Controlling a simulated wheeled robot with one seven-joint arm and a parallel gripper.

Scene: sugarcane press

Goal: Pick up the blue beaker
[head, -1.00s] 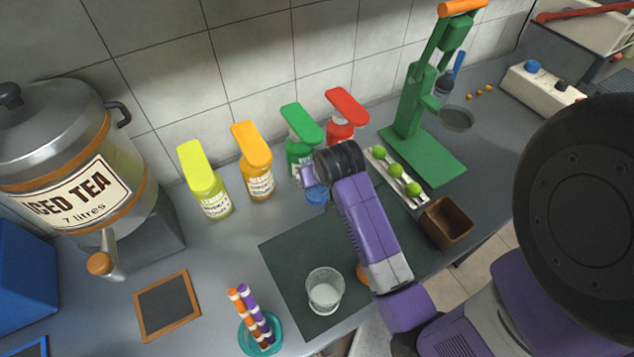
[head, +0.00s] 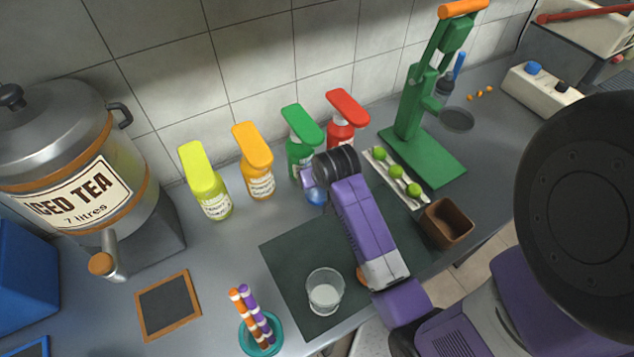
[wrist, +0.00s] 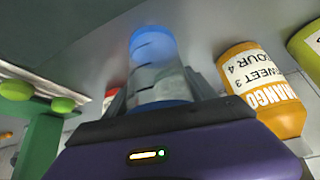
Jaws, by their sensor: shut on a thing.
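The blue beaker (wrist: 154,62) is a clear blue cylinder with dark marks on its side. In the wrist view it stands out between the fingers of my gripper (wrist: 160,95), which is shut on it. In the head view only a small blue part of the beaker (head: 316,196) shows beside my gripper (head: 312,183); my wrist hides the rest. The gripper is in front of the green bottle, above the counter's back part. I cannot tell for sure whether the beaker's base touches the counter.
Yellow (head: 207,184), orange (head: 256,163), green (head: 299,150) and red (head: 341,128) bottles line the wall. A tray of limes (head: 417,203), a brown box (head: 446,222) and a green press (head: 420,120) stand right. A glass (head: 325,291) sits on the dark mat (head: 290,250).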

